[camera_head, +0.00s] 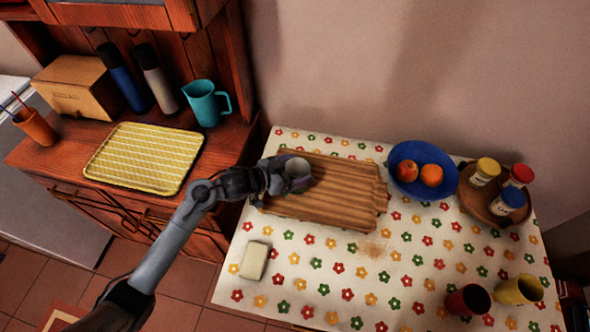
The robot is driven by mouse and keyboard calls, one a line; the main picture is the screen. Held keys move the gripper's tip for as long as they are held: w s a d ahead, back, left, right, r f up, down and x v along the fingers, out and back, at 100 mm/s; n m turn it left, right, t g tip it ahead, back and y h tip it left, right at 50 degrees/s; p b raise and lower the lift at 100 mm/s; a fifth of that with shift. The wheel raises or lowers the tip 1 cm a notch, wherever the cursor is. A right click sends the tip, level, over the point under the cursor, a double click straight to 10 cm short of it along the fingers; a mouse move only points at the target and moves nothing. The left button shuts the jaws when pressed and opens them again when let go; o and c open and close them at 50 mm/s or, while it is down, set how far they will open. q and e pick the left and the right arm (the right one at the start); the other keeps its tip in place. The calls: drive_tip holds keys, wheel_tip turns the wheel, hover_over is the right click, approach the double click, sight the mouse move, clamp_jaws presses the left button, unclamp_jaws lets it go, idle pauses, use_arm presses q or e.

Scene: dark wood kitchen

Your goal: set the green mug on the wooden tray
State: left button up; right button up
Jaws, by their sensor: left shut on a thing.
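The wooden tray (335,207), ribbed and brown, lies on the flowered tablecloth. My left gripper (287,178) comes in from the left over the tray's upper left part. It is shut on a small mug (298,168), whose open top faces up. The mug looks pale grey with a purplish tint; I see no clear green on it. The fingers hide part of its side. I cannot tell whether its base touches the tray or hangs just above. My right gripper is not in view.
A blue bowl with oranges (407,189) stands right of the tray. Beyond it is a round board with jars (474,205). A red mug (460,303) and a yellow mug (517,291) are at lower right. A pale block (254,260) lies front left. A teal pitcher (205,106) stands on the cabinet.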

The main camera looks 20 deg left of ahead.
use_arm(q)
drive_tip(key=shift+r, duration=0.1)
drive_tip(key=o, duration=1.1)
drive_tip(key=shift+f, duration=0.2)
drive_tip(key=shift+r, duration=0.1)
drive_tip(key=shift+s+a+r, duration=0.1)
drive_tip(key=shift+a+r, duration=0.05)
drive_tip(key=p+v, duration=0.3)
drive_tip(key=v, duration=0.8)
drive_tip(key=shift+s+r, duration=0.15)
drive_tip(key=shift+s, duration=0.1)
drive_tip(key=shift+a, duration=0.15)
